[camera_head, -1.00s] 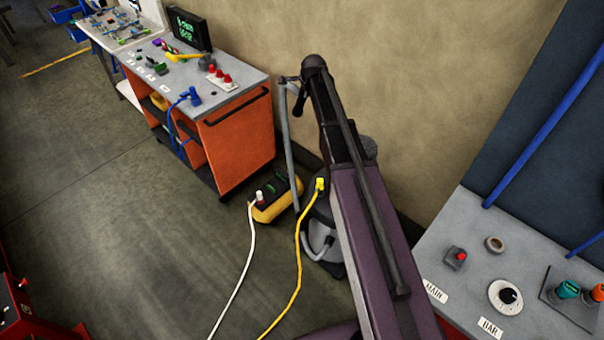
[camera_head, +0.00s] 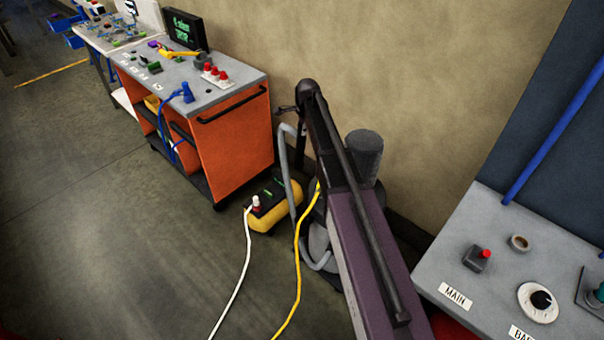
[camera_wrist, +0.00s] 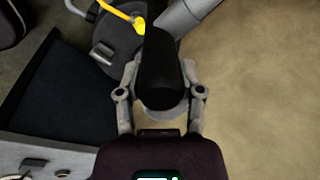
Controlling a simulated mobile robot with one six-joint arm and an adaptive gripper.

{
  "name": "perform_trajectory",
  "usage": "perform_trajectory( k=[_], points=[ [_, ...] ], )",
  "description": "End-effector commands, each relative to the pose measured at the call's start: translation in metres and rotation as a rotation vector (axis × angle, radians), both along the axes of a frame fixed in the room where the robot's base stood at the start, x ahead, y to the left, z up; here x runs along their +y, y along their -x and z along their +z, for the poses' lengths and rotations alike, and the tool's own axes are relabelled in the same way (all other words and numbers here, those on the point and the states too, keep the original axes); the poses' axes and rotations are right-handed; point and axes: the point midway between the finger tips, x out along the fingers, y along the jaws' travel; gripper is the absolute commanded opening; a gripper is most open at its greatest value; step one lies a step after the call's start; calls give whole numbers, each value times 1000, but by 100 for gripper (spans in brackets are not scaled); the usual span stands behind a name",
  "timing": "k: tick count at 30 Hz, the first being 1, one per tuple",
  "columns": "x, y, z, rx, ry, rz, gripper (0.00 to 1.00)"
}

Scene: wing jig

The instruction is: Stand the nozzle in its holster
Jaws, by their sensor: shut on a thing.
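My gripper (camera_wrist: 159,88) is shut on a black nozzle (camera_wrist: 162,60) in the wrist view. Its two grey fingers stand on either side of it. A grey hose (camera_wrist: 188,14) shows at the upper right of that view. In the head view the hose (camera_head: 284,160) hangs from the end of my arm to the vacuum (camera_head: 318,240) on the floor by the wall. My arm hides part of the vacuum. A dark grey cylinder (camera_head: 366,152) stands behind my arm there. I cannot tell whether it is the holster.
An orange cart (camera_head: 238,140) with tools on top stands left of the vacuum. A yellow and black box (camera_head: 272,205) with a white cable lies between them. A yellow cable (camera_head: 297,255) crosses the floor. A grey bench (camera_head: 480,295) is at right. Floor at left is clear.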

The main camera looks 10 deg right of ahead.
Motion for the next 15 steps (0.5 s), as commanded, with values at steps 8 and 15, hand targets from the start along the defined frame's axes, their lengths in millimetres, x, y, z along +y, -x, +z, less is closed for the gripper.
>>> perform_trajectory(
  k=[8,15],
  points=[
    [5,16,-61,93,0,-11,0],
    [8,31,-104,175,2,-20,0]
  ],
)
